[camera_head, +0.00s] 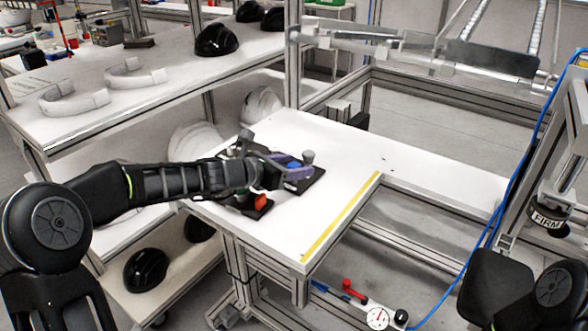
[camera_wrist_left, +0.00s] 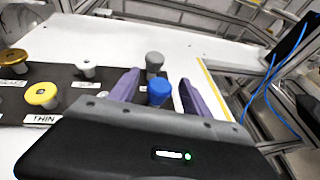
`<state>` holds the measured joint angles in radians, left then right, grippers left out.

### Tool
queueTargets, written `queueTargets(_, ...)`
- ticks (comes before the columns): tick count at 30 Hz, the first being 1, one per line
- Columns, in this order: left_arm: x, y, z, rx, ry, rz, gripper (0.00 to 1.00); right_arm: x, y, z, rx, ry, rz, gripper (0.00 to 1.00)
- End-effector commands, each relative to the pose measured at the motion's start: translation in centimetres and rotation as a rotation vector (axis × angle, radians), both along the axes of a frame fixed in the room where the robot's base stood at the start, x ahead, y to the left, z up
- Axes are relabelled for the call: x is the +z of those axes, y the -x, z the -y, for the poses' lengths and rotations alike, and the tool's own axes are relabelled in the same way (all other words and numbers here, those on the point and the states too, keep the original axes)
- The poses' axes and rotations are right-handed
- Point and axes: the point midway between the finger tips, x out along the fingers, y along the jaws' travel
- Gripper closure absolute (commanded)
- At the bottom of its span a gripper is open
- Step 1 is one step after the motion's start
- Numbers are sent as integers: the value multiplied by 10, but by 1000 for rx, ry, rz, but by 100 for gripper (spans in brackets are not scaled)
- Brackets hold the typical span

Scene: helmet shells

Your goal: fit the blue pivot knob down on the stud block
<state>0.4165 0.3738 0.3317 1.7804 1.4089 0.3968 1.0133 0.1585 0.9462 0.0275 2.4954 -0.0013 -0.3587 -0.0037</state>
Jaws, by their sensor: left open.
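The blue pivot knob (camera_wrist_left: 159,92) stands between the purple fingers of my left gripper (camera_wrist_left: 166,88) in the left wrist view. The fingers are spread, one on each side of it, and I see no grip on it. In the head view my left gripper (camera_head: 288,168) reaches over a dark board (camera_head: 306,182), and the blue knob (camera_head: 294,165) shows only as a small patch. A dark block with a red part (camera_head: 260,202) lies near the table's front left; I cannot tell whether it is the stud block. My right gripper is out of view.
A grey knob (camera_wrist_left: 154,62) stands just behind the blue one. The white table (camera_head: 420,165) is clear to the right. Shelves with helmet shells (camera_head: 216,40) stand at left.

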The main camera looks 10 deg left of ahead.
Motion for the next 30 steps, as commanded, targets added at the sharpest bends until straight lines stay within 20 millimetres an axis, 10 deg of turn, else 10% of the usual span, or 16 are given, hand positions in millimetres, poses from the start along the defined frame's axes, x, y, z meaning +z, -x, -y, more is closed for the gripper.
queueTargets(22, 0, 0, 0, 0, 0, 0, 99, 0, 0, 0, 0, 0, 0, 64)
queueTargets(30, 0, 0, 0, 0, 0, 0, 100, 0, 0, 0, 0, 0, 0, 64)
